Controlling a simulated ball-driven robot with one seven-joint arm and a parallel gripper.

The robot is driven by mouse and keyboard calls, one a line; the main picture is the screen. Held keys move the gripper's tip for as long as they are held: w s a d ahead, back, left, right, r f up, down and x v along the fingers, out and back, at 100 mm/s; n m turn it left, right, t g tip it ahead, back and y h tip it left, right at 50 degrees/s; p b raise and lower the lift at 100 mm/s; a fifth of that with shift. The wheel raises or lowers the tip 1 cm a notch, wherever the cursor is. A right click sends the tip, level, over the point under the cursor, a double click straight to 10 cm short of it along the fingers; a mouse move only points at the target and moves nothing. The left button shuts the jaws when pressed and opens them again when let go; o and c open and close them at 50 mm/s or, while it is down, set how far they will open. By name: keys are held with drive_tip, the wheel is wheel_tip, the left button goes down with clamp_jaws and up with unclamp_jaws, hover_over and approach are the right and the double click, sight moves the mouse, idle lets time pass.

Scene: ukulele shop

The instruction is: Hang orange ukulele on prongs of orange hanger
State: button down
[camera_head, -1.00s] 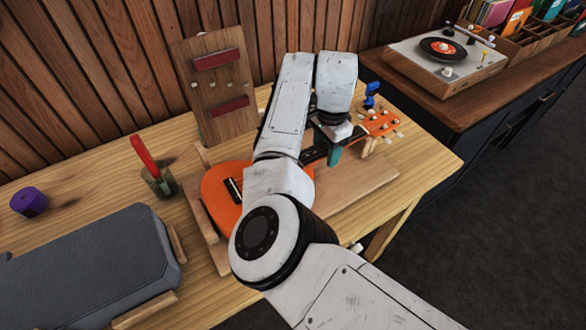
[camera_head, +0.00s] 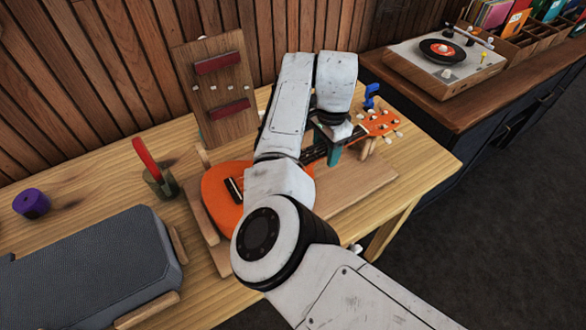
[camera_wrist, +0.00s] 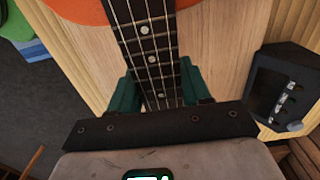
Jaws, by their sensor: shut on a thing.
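The orange ukulele (camera_head: 221,190) lies on a wooden stand (camera_head: 350,183) on the table, its headstock (camera_head: 380,123) pointing right. My gripper (camera_head: 334,148) is at its neck, partly hidden by my arm, which also covers part of the body. In the wrist view, the green fingers of my gripper (camera_wrist: 160,92) stand on either side of the fretted neck (camera_wrist: 145,40) and are shut on it. The orange body (camera_wrist: 85,9) shows at the top edge there. I cannot make out an orange hanger in either view.
A wooden board (camera_head: 214,90) with red bars and pale pegs stands behind the ukulele by the slatted wall. A grey case (camera_head: 90,262), a purple roll (camera_head: 31,204) and a cup with a red-handled tool (camera_head: 160,183) are at left. A record player (camera_head: 445,60) stands on the right-hand cabinet.

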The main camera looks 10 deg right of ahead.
drive_tip(key=shift+r+p, duration=1.05)
drive_tip(key=shift+r, duration=0.1)
drive_tip(key=shift+r+p, duration=2.3)
drive_tip(key=shift+r, duration=0.25)
drive_tip(key=shift+r+p, duration=2.2)
drive_tip(key=shift+r, duration=0.3)
drive_tip(key=shift+s+f, duration=0.1)
